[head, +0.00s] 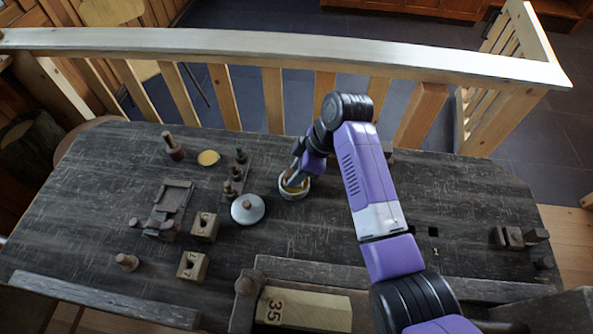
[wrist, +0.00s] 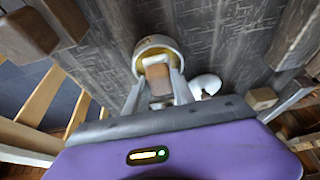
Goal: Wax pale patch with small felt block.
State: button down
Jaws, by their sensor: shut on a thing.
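My gripper (wrist: 156,74) is shut on a small tan and whitish block (wrist: 158,82), seemingly the felt block. In the wrist view the block sits between the two fingers, its far end at the mouth of a round white pot (wrist: 143,43) with yellow wax inside. In the head view the pot (head: 296,196) stands mid-bench with my gripper over it. I cannot tell whether the block touches the wax. A pale wooden block marked 35 (head: 303,309) lies at the bench's front edge; I cannot make out a distinct pale patch on it.
A grey lid with a wooden knob (head: 247,209) lies left of the pot. A yellow disc (head: 208,157), wooden holders (head: 204,227), dark pegs and a small tray stand further left. A pale railing (head: 270,55) runs behind the bench. The bench right of my arm is mostly clear.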

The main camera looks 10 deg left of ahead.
jog(key=shift+f, duration=0.5)
dwell(1.2)
jog(key=shift+r, duration=0.15)
notch_tip(320, 180, up, 7)
jog(key=p, duration=0.5)
jog(key=shift+p, duration=0.4)
dwell(0.6)
